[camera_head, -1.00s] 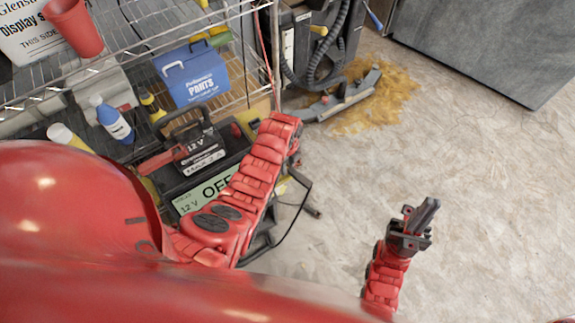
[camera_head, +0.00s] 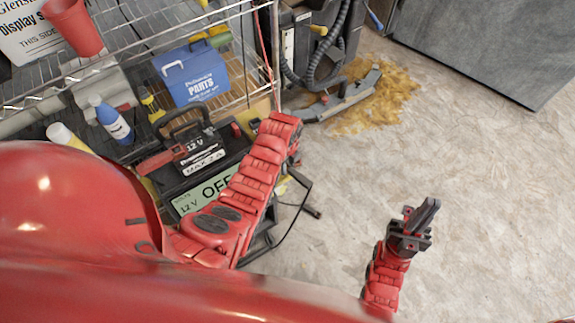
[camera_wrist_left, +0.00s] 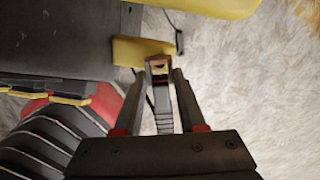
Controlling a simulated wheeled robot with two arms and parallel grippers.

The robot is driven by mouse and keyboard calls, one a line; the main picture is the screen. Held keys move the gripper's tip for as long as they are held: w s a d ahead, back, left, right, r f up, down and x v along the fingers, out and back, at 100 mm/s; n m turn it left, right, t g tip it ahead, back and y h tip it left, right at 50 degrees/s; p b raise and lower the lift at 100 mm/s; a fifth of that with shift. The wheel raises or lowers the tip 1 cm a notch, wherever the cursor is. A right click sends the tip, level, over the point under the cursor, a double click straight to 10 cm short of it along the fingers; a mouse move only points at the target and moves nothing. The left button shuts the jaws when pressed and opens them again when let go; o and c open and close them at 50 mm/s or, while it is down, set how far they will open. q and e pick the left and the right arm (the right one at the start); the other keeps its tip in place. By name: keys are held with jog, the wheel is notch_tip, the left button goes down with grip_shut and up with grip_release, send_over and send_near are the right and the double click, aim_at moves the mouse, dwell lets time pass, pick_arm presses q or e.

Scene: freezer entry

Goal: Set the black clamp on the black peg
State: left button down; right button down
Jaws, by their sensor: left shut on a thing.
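In the left wrist view my left gripper (camera_wrist_left: 158,92) is shut on the black clamp (camera_wrist_left: 164,118), which lies lengthwise between the fingers. The clamp has a ribbed dark body and a brownish end near the fingertips. In the head view my left arm reaches over the right side of the 12 V charger (camera_head: 205,188); its fingertips and the clamp are hidden. I cannot clearly pick out the black peg. My right gripper (camera_head: 424,213) is over open floor at the right; I cannot tell whether its fingers are apart.
A wire shelf with a blue parts box (camera_head: 192,75), a blue bottle (camera_head: 114,122) and a red cup (camera_head: 73,25) stands at the left. A black machine with hoses (camera_head: 325,50) stands behind. A yellow part (camera_wrist_left: 140,50) lies just beyond my left fingertips. Floor at right is clear.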

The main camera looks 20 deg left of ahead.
pick_arm(q)
jog(key=shift+f+b, duration=1)
jog(key=shift+f, duration=0.15)
dwell(0.4)
jog(key=shift+c, duration=2)
grip_release()
notch_tip(320, 180, up, 17)
jog(key=p, duration=0.6)
jog(key=shift+r, duration=0.2)
jog(key=shift+w, duration=0.1)
